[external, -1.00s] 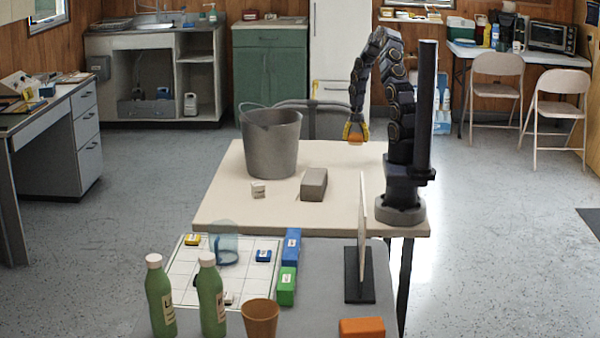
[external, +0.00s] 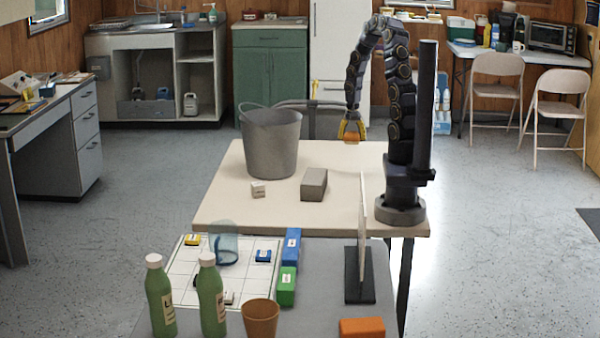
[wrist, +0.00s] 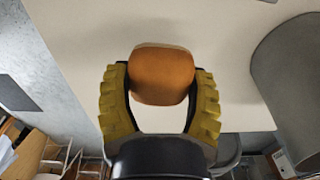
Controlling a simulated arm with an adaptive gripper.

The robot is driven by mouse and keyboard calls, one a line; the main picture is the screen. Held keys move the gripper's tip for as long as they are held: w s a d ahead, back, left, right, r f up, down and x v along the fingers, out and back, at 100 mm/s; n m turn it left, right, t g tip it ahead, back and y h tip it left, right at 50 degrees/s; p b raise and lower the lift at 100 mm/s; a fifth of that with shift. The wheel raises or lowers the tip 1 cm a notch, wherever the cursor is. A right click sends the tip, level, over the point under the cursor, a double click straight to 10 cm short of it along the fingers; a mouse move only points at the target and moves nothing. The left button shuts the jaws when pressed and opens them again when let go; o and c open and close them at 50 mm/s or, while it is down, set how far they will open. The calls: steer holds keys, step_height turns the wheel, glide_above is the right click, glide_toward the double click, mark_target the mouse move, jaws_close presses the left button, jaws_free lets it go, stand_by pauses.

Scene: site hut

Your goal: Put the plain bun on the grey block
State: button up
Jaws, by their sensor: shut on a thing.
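The plain bun (wrist: 162,77) is orange-brown with a smooth top. My gripper (wrist: 160,85) has yellow ribbed fingers and is shut on the bun, one finger on each side. In the external view my gripper (external: 351,131) holds the bun (external: 351,138) above the far right part of the cream table. The grey block (external: 314,184) lies on that table, nearer the camera and left of my gripper, with its top bare.
A grey bucket (external: 271,145) stands left of the gripper, behind the block. An upright thin panel (external: 362,230) stands at the near right. The cream table (external: 235,215) is clear in front.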

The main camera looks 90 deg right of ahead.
steer(key=w+a, duration=0.7)
steer(key=w, duration=0.1)
steer(key=n, duration=0.1)
glide_above(314, 176)
steer(key=shift+d+f, duration=0.2)
steer(key=shift+f, duration=3.35)
steer(key=shift+f, duration=0.15)
steer(key=o, duration=1.1)
